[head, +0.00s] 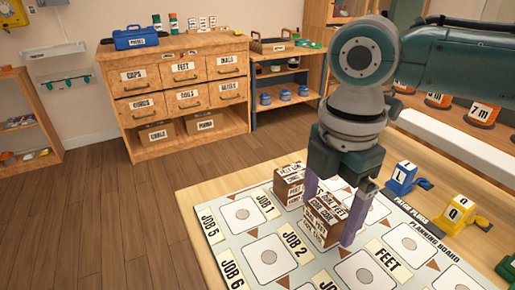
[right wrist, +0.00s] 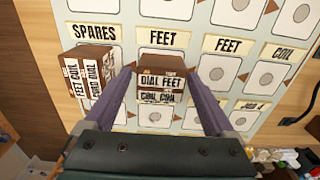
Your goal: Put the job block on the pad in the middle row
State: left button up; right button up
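A brown job block with white word labels stands on the planning board, showing in the head view (head: 322,222) and the right wrist view (right wrist: 161,84). My right gripper (head: 333,205) is over it, with one purple finger on each side. In the right wrist view (right wrist: 161,75) the fingers are spread, with narrow gaps beside the block. A second, similar block (head: 289,180) stands just behind it, and at the left of the wrist view (right wrist: 88,72). White pads with grey discs, such as one by JOB 2 (head: 268,257), lie in rows on the planning board (head: 208,213). My left gripper is out of view.
A green piece (head: 507,265) is at the lower right. A wooden cabinet (head: 187,48) stands across the room. Several front pads are bare.

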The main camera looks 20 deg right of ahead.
aim_at(329, 206)
jog(key=shift+o, duration=0.3)
